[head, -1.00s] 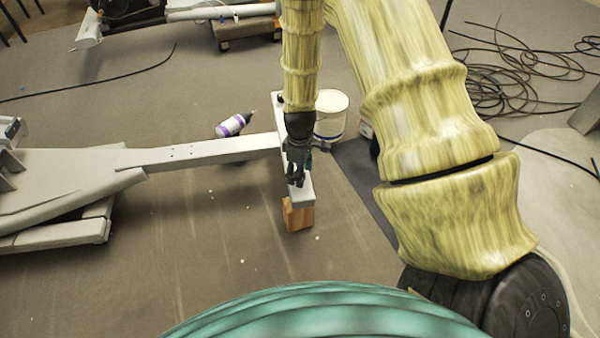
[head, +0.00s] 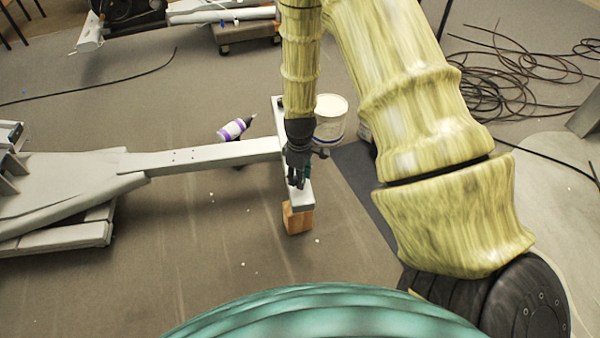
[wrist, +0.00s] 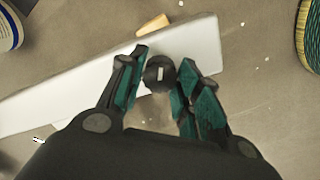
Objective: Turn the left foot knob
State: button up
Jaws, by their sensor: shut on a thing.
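The foot knob (wrist: 158,74) is a small round black knob with a pale slot-like mark on its top. In the head view my gripper (head: 297,183) points down at the near end of the foot bar (head: 302,200). The knob is hidden there behind my fingers.
A wooden block (head: 298,219) props the near end of the bar. A white bucket (head: 330,118) stands just right of the bar, and a purple-and-white bottle (head: 233,129) lies to its left. The grey frame beam (head: 210,154) runs left. Loose black cables (head: 500,85) lie at right.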

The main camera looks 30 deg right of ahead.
jog(key=m+p, duration=0.1)
jog(key=p, duration=0.1)
jog(key=m+p, duration=0.3)
jog(key=p, duration=0.2)
jog(key=shift+r+m, duration=0.3)
jog(key=m+p, duration=0.4)
jog(key=shift+m+p, duration=0.3)
jog(key=shift+p, duration=0.1)
jog(key=m+p, duration=0.4)
jog(key=m, duration=0.1)
jog(key=shift+f, duration=0.15)
jog(key=m+p, duration=0.2)
jog(key=m, duration=0.2)
jog(key=shift+f, duration=0.15)
jog(key=shift+m, duration=0.4)
jog(key=o, duration=1)
jog(key=shift+o, duration=0.2)
notch_tip(320, 180, up, 12)
